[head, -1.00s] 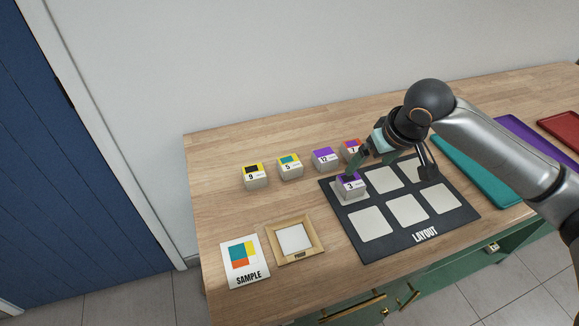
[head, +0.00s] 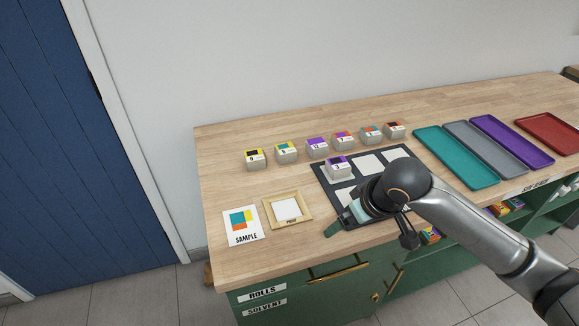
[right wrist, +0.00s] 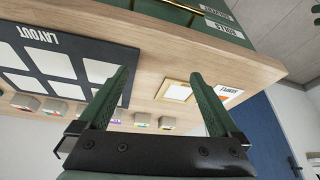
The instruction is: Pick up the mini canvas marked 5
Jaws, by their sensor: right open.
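The mini canvas marked 5 (head: 286,152) is a small grey-white block with a yellow and teal top. It stands in the back row on the wooden table, just right of the one marked 9 (head: 255,160). My right gripper (head: 338,226) is open and empty near the table's front edge, in front of and to the right of canvas 5 and well apart from it. In the right wrist view the two green fingers (right wrist: 161,84) are spread wide. Several small blocks show there upside down, their numbers unreadable. My left gripper is out of view.
The canvas marked 3 (head: 337,169) sits on the upper left cell of the black layout board (head: 324,183). Canvas 12 (head: 317,148) and others continue the row rightward. A sample card (head: 242,225) and wooden frame (head: 268,213) lie in front. Trays, including a teal one (head: 455,158), lie right.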

